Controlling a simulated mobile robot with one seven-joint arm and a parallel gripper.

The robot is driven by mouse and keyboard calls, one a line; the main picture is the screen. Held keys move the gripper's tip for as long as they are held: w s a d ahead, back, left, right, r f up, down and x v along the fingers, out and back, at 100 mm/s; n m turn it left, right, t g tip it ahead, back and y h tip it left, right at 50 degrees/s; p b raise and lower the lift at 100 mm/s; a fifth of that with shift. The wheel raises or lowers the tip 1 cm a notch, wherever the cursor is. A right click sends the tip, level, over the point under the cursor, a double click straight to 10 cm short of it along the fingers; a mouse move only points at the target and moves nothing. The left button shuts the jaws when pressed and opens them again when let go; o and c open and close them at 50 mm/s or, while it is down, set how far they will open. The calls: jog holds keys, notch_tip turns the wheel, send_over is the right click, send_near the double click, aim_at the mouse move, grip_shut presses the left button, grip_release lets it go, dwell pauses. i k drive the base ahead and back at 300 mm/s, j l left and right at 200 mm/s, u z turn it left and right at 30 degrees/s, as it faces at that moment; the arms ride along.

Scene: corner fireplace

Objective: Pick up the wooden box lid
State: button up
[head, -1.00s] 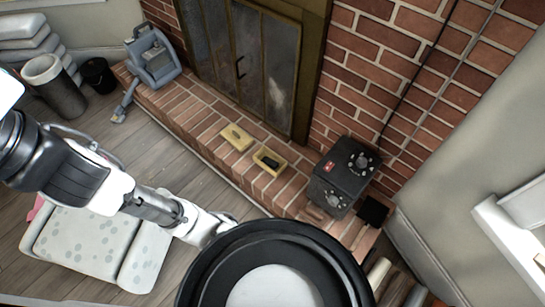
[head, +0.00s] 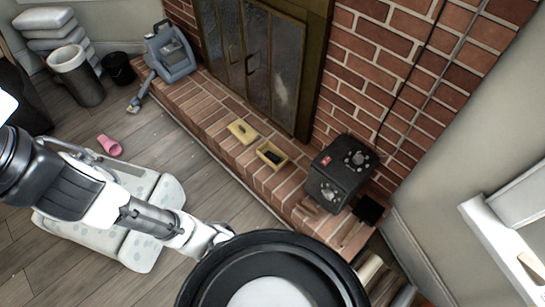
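The wooden box lid (head: 242,131) is a flat, pale yellow rectangle lying on the brick hearth (head: 213,104) in front of the fireplace doors. Just right of it, apart from it, the open wooden box (head: 272,156) of the same colour holds a dark item. My arm reaches in from the left edge, and its end goes down behind my round black body part at the bottom centre. My gripper's fingers cannot be made out there. The arm's end is on the near side of the hearth, well apart from the lid.
A black box with dials (head: 342,172) stands on the hearth right of the wooden box. A blue-grey vacuum-like machine (head: 171,57) stands at the hearth's left end. A patterned cushion (head: 150,195) and a pink cup-like thing (head: 109,145) lie on the floor.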

aim_at(243, 131)
jog(key=i+j, duration=0.4)
jog(key=i, duration=0.15)
jog(key=i+j, duration=0.4)
jog(key=i, duration=0.55)
